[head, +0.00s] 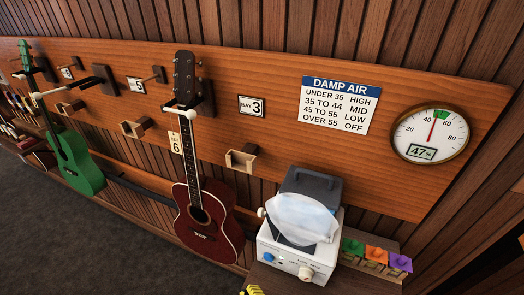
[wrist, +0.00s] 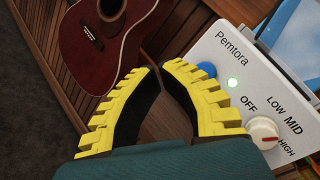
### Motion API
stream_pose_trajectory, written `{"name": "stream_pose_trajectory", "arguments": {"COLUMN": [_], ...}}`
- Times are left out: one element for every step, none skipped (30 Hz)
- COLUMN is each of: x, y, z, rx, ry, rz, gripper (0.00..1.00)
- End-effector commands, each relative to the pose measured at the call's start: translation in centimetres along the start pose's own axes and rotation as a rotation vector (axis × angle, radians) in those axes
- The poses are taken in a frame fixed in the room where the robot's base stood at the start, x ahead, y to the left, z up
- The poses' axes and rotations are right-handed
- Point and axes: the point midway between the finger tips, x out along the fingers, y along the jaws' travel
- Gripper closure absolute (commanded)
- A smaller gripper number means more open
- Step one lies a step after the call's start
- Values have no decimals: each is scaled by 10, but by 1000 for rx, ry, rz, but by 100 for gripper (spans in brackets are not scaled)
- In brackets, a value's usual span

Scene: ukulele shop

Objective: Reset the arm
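My gripper (wrist: 160,68) shows in the wrist view with two yellow ribbed fingers with black inner pads. The fingers bow outward and their tips meet or nearly meet, with nothing held between them. In the head view only a bit of yellow from my gripper (head: 251,291) shows at the bottom edge; the rest of the arm is out of view. In the wrist view the gripper is in front of the white humidifier's control panel (wrist: 230,50), to the left of its knob (wrist: 263,131). A green light on the panel is lit.
The humidifier (head: 290,262) stands on a wooden ledge, with coloured packets (head: 376,254) to its right. A dark red guitar (head: 205,220) and a green one (head: 75,160) hang to the left. A round gauge (head: 430,134) reads 47%. A "DAMP AIR" sign (head: 339,105) hangs beside it.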

Motion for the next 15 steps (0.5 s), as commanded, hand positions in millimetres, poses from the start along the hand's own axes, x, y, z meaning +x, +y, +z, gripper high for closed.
{"name": "stream_pose_trajectory", "arguments": {"x": [0, 0, 4, 10, 18, 28, 34, 40, 46, 49, 50, 50, 48, 45, 39], "y": [0, 0, -7, -16, -27, -46, -64, -84, -112, -134, -155, -182, -202, -222, -248], "z": [0, 0, 3, 8, 13, 24, 35, 47, 65, 80, 95, 116, 131, 147, 167], "rx": [0, 0, -2, -5, -9, -17, -28, -47, -82, -117, -164, -245, -317, -398, -517], "ry": [0, 0, -6, -17, -30, -53, -75, -97, -129, -152, -173, -195, -208, -215, -216], "rz": [0, 0, -13, -29, -49, -84, -116, -152, -198, -230, -262, -302, -333, -365, -408], "gripper": [100, 100, 100, 100, 100, 100, 100, 100, 100, 100, 100, 100, 100, 100, 100]}}
